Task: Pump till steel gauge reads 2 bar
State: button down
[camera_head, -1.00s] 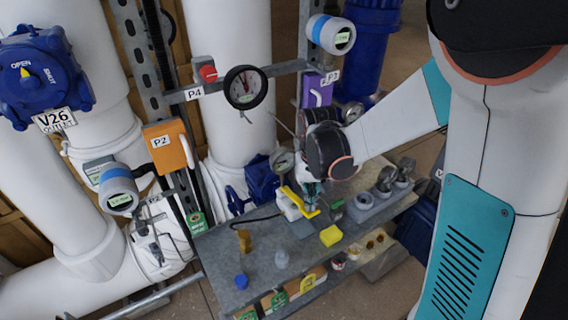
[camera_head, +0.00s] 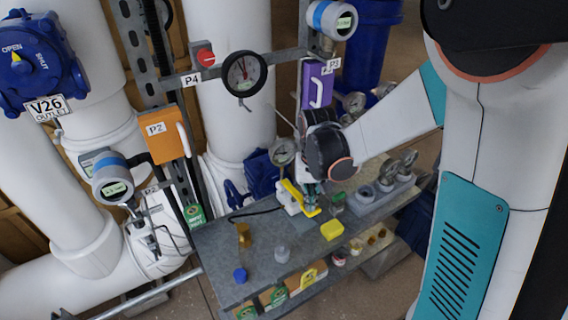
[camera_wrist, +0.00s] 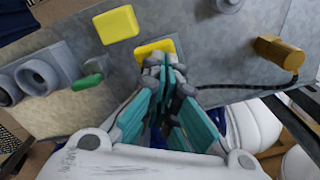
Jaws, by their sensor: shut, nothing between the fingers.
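A hand pump with a white body (camera_head: 288,207) and a yellow lever (camera_head: 293,190) stands on the grey bench. My gripper (camera_head: 313,203) is shut and empty at the lever's near end, pointing down. In the wrist view my fingertips (camera_wrist: 167,68) meet just in front of the lever's yellow end (camera_wrist: 155,47); I cannot tell whether they touch it. A silver-rimmed round gauge (camera_head: 284,151) stands behind the pump, its reading too small to make out. Which gauge is the steel one is not clear.
The bench (camera_head: 215,250) also bears a yellow block (camera_head: 332,229), a brass fitting (camera_head: 244,235), a blue cap (camera_head: 240,275) and a grey holder (camera_head: 379,201) with gauges.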

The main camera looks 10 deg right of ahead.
jog(key=shift+f+b, duration=0.45)
jog(key=shift+f, duration=0.25)
jog(key=shift+r+p, duration=1.8)
jog(key=shift+r, duration=0.75)
jog(key=shift+r, duration=0.1)
notch_tip(320, 180, up, 4)
jog(key=p, duration=0.2)
jog(key=shift+p, duration=0.3)
jog(key=s+r+n+t+b, duration=0.1)
jog(key=s+r+t+b, duration=0.2)
jog(key=s, duration=0.4)
jog(key=s+r+n+t+b, duration=0.1)
jog(key=s+t+b, duration=0.3)
jog(key=s, duration=0.4)
jog(key=shift+r+b, duration=0.55)
jog(key=shift+r, duration=0.35)
